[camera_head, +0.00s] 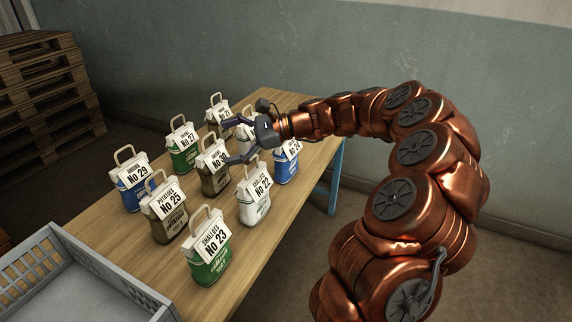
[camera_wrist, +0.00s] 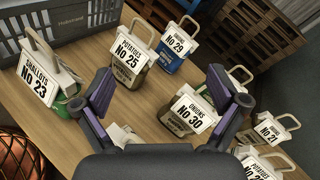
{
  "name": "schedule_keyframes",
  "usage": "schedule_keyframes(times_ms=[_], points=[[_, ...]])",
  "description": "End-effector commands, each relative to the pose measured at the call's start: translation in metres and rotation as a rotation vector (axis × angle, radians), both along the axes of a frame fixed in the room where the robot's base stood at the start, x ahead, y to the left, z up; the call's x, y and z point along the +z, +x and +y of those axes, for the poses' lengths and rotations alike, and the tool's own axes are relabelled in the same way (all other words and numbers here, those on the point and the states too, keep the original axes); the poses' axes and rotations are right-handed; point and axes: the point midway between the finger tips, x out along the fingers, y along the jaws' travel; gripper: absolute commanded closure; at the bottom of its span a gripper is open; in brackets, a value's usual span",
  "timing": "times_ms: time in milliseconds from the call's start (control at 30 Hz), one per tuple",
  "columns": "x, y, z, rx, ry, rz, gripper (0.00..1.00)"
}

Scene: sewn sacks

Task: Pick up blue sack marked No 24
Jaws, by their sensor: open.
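The blue sack marked No 24 (camera_head: 286,168) stands upright on the wooden table (camera_head: 262,232) near its right edge, with a white label partly hidden by my arm and gripper. I cannot make it out in the wrist view. My gripper (camera_head: 234,142) is open and empty, above the middle of the group of sacks and to the left of the blue sack. In the wrist view its two fingers (camera_wrist: 161,88) are spread wide, with nothing held between them.
Other sacks stand close around: No 22 (camera_head: 254,206), No 30 (camera_head: 214,182), No 23 (camera_head: 209,262), No 25 (camera_head: 168,222), No 27 (camera_head: 184,158) and blue No 29 (camera_head: 133,194). A grey crate (camera_head: 110,283) is at the lower left. Pallets (camera_head: 45,95) are stacked behind.

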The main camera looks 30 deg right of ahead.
Motion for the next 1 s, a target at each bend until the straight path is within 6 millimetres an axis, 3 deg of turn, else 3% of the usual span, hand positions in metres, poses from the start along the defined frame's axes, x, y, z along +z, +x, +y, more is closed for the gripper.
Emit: schedule_keyframes(times_ms=[33,100,300,400,500,667,1000], points=[[-0.012,0.013,-0.030,-0.074,0.059,0.024,0.03],[-0.023,0.027,-0.069,-0.170,0.142,0.056,0.03],[-0.059,0.044,-0.178,-0.416,0.349,0.128,0.03],[-0.076,0.043,-0.222,-0.509,0.426,0.152,0.03],[-0.088,0.040,-0.252,-0.572,0.475,0.166,0.03],[-0.094,0.041,-0.267,-0.608,0.506,0.173,0.03],[-0.091,0.068,-0.251,-0.606,0.508,0.176,0.03]])
